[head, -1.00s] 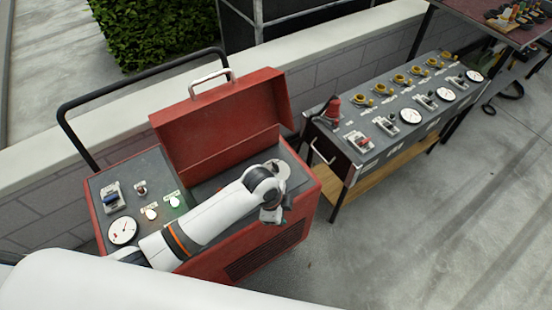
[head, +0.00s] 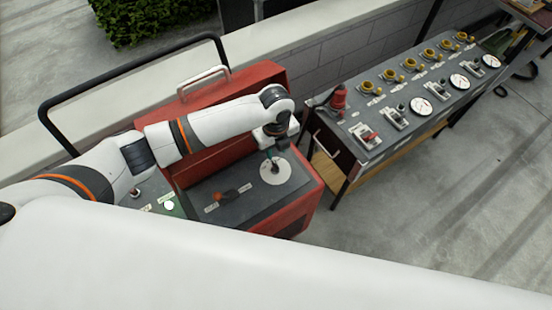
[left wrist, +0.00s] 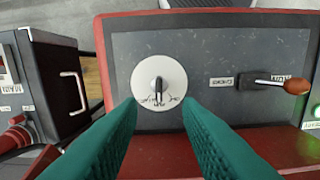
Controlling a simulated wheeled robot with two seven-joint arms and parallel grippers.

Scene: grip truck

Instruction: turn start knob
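The start knob (left wrist: 159,91) is a small dark and grey knob at the centre of a white round dial plate (left wrist: 145,71) with printed markings. In the head view the dial plate (head: 270,178) lies at the right end of the red machine's grey panel. My left gripper (left wrist: 160,103) is open, its two teal fingers spread below and either side of the knob in the left wrist view. In the head view my left gripper (head: 271,156) points down over the dial. I cannot tell whether a finger touches the knob. My right gripper is not in view.
An orange-tipped lever (head: 228,195) sits beside the dial on the panel. A green lit button (head: 169,205) is further left. The red lid (head: 260,78) stands open behind. A control bench (head: 400,110) with a red plug stands right. Floor there is clear.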

